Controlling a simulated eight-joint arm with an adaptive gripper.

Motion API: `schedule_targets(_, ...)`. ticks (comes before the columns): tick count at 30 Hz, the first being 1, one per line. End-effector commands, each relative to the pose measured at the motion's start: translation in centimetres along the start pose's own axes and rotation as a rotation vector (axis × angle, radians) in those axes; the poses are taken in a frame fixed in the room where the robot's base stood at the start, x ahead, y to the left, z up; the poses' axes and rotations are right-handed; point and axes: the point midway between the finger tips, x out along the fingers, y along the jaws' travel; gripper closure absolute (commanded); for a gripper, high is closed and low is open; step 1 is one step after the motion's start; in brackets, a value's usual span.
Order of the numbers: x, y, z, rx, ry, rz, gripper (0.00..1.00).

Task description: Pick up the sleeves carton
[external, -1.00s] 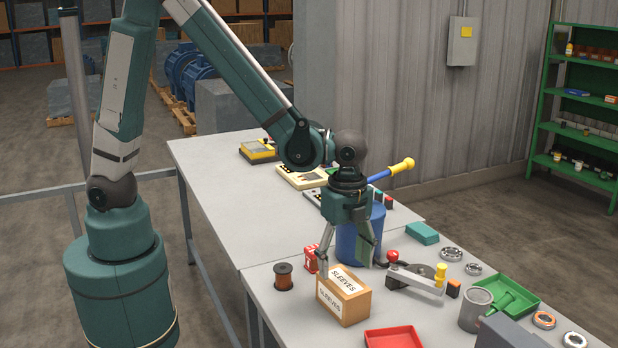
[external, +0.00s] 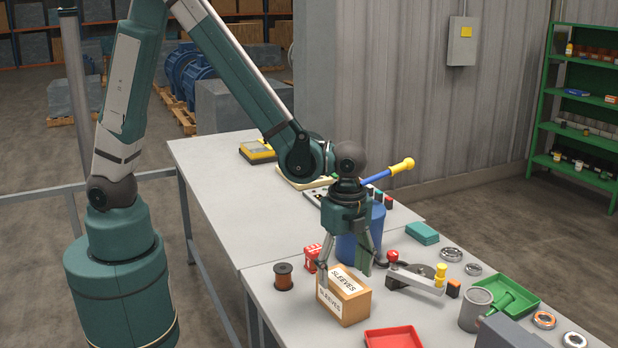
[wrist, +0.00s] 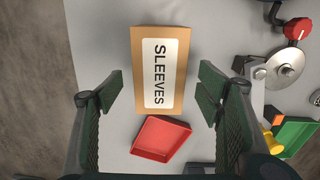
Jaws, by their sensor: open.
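The sleeves carton (external: 343,296) is a tan box with white labels reading SLEEVES, standing on the near part of the bench. In the wrist view its labelled top (wrist: 146,72) lies between and ahead of my two fingers. My gripper (external: 345,268) is open and empty, pointing down just above the carton. In the wrist view my gripper (wrist: 158,92) has one finger on each side of the carton, with gaps showing on both sides. In the external view the fingers overlap the carton's upper edge; I cannot tell whether they touch it.
A red tray (external: 393,338) sits close in front of the carton. A copper spool (external: 284,277) and a small red box (external: 312,257) stand to its left. A blue cylinder (external: 368,240) is behind, and a toggle clamp (external: 418,277) is to the right.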

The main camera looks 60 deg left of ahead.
Motion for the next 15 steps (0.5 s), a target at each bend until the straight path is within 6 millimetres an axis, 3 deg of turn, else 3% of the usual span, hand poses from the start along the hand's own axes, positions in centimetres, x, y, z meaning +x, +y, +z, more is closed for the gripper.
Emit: schedule_targets(15,1.2,0.0,0.0,0.0,0.0,0.0,0.34)
